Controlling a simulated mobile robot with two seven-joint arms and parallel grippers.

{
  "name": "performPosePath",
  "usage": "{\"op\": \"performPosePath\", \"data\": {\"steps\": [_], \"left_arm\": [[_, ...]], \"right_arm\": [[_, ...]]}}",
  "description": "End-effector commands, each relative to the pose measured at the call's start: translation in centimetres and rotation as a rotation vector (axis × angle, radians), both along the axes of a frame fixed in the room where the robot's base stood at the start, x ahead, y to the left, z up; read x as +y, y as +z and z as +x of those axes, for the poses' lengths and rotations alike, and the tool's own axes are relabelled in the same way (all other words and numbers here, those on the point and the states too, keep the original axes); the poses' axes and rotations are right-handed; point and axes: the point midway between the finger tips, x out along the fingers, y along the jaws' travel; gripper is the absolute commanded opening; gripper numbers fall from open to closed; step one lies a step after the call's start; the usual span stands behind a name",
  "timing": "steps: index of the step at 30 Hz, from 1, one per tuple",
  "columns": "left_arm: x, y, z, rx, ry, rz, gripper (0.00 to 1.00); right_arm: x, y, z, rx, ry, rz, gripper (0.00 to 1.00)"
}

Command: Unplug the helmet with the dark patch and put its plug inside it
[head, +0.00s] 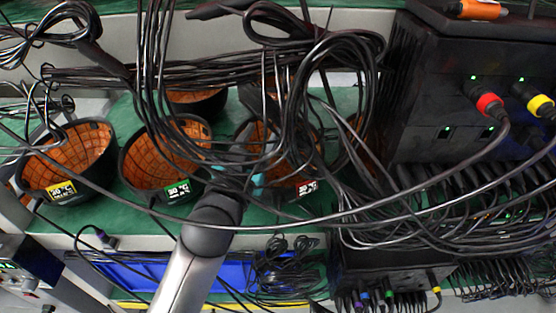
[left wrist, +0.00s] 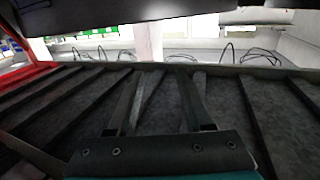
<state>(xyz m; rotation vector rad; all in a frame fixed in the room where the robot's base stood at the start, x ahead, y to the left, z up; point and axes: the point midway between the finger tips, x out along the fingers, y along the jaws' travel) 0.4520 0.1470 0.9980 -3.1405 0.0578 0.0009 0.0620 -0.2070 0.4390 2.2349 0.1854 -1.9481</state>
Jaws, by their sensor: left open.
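Several upturned dark helmets with orange tiled insides stand on the green surface: one with a yellow label (head: 98,148), one with a green label (head: 145,165), and one with a red label (head: 308,165), partly hidden by cables. I cannot make out which has a dark patch. A red plug (head: 488,104) and a yellow plug (head: 540,105) sit in the black unit at right. My left gripper (head: 236,175), with teal parts, is among the cables near the green- and red-labelled helmets. In the left wrist view its two fingers (left wrist: 163,100) are apart, with nothing visible between them. My right gripper is not in view.
A thick tangle of black cables (head: 340,60) hangs across the middle and over the helmets. The black unit (head: 425,85) stands at right. A blue bin (head: 140,272) is below the shelf. The left wrist view shows a dark ribbed surface (left wrist: 275,110).

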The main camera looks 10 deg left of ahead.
Motion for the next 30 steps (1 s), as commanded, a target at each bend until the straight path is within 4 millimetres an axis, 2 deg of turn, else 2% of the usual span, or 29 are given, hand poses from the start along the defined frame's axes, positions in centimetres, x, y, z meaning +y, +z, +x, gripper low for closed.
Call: {"op": "performPosePath", "data": {"steps": [3,18,24,30], "left_arm": [[0.1,0.0,-2.0,0.003,0.001,0.0,0.51],[0.3,-0.1,-9.0,0.004,0.0,-0.002,0.51],[0.4,0.0,-11.0,0.001,0.0,-0.001,0.51],[0.5,0.0,-12.0,-0.001,0.0,0.0,0.51]], "right_arm": [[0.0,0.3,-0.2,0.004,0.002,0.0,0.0],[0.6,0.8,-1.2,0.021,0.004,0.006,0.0],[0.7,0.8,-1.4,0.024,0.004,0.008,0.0],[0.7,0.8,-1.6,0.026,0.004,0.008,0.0]]}}
